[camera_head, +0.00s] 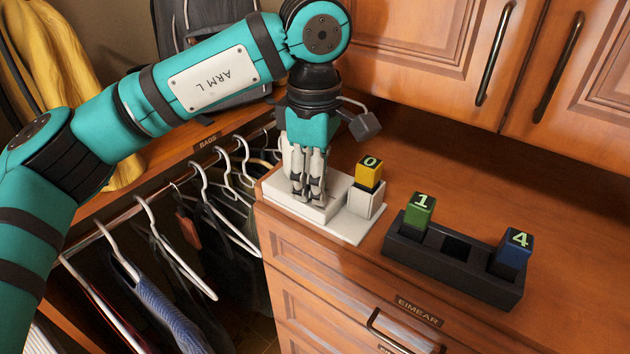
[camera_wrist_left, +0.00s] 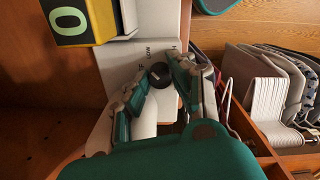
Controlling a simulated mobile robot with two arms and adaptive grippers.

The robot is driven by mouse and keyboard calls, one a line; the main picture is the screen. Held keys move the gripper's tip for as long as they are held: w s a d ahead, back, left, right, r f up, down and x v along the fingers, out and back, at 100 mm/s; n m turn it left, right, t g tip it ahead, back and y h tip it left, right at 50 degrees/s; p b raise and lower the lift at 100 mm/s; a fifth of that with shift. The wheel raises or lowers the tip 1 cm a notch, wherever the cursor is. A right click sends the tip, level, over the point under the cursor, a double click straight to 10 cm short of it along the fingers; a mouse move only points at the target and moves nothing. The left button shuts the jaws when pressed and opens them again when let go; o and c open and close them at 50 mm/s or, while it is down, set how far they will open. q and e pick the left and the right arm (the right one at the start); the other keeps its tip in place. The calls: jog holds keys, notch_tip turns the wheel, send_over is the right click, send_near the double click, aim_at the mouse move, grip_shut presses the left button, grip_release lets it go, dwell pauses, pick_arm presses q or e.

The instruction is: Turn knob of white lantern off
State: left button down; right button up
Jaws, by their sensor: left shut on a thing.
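The white device with the knob, the task's lantern (camera_head: 330,208), stands on the wooden dresser top; much of it is behind my left gripper (camera_head: 309,196) in the head view. Its panel (camera_wrist_left: 143,58) shows in the left wrist view, with "LOW" and parts of other labels around a small dark round knob (camera_wrist_left: 160,75). My left gripper also shows in the left wrist view (camera_wrist_left: 165,78), its two fingers closed on the knob from both sides. The knob has a pale mark; which label it points at is hard to tell. The knob is hidden in the head view. My right gripper is not in view.
A yellow "0" block (camera_head: 369,172) sits at the lantern's right side. A black holder (camera_head: 440,265) with a green "1" block (camera_head: 420,209) and a blue "4" block (camera_head: 512,248) stands further right. Hangers (camera_head: 205,200) hang left of the dresser. Cabinet doors (camera_head: 430,45) rise behind.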

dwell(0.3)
pick_arm(q)
jog(key=c, duration=1.1)
grip_release()
jog(key=shift+r, duration=0.15)
notch_tip(320, 180, up, 12)
jog(key=shift+s, duration=0.15)
